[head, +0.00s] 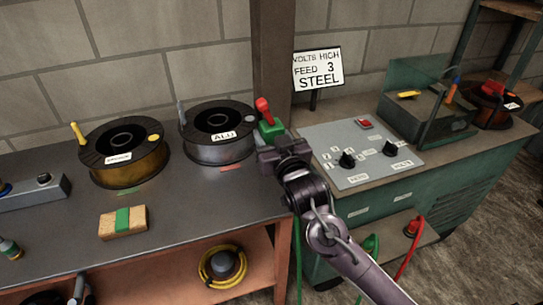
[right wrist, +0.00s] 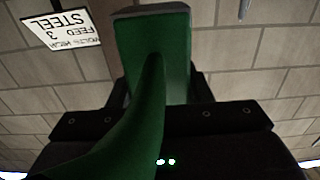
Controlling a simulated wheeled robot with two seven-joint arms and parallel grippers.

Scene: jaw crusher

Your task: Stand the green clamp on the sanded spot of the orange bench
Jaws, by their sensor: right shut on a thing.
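My right gripper (head: 284,147) is shut on the green clamp (head: 271,129), held up near the right end of the orange bench (head: 180,268). The clamp's green body also fills the middle of the right wrist view (right wrist: 155,45), with a thick green cable running down from it. A red piece shows just above the clamp in the head view; I cannot tell whether it belongs to it. The bench has a dark top and an orange frame. I cannot make out a sanded spot on it. My left gripper is not in view.
Two wire spools, one brassy (head: 123,165) and one marked ALU (head: 218,148), stand at the bench's back. A green-banded block (head: 123,221) lies in front. A green machine with a control panel (head: 361,160) and a sign (head: 318,69) are to the right. The bench's front right is clear.

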